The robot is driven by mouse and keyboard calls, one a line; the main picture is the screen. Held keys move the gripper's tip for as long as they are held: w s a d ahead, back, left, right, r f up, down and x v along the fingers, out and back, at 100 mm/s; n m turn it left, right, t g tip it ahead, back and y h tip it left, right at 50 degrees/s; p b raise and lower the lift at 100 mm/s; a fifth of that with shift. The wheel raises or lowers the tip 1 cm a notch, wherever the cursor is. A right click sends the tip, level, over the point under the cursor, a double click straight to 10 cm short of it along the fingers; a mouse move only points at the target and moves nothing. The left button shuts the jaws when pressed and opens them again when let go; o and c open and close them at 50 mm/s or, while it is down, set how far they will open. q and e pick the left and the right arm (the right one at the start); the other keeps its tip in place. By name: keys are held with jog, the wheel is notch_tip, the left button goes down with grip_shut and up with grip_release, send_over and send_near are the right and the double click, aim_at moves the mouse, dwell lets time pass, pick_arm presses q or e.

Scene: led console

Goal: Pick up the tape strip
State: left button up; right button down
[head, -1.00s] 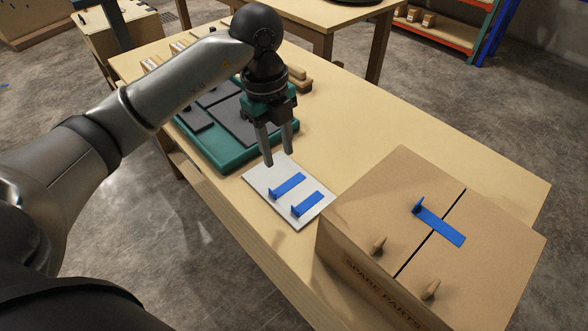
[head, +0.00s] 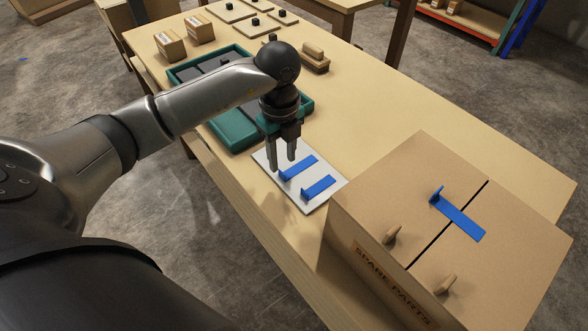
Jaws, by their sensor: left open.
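Two blue tape strips, the upper one (head: 301,168) and the lower one (head: 320,187), lie side by side on a white card (head: 314,207) on the table. Each has a raised tab at its left end. A third blue tape strip (head: 462,220) lies across the gap on top of the cardboard box (head: 400,190), its tab at the upper left. My left gripper (head: 282,169) points down, open and empty, at the upper strip's tab end. I cannot tell whether it touches the strip. My right gripper is not in view.
The box, marked SPARE PARTS, stands at the right with two small tan pegs on it. A green tray (head: 232,128) lies behind my gripper. A brush-like wooden block (head: 314,58) and small boxes (head: 170,46) stand farther back.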

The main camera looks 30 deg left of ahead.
aim_at(281, 171)
pick_arm(q)
jog(key=f+b, duration=0.1)
jog(key=f, duration=0.3)
jog(key=shift+a+f, duration=0.1)
jog(key=shift+a, duration=0.1)
grip_shut()
dwell(1.2)
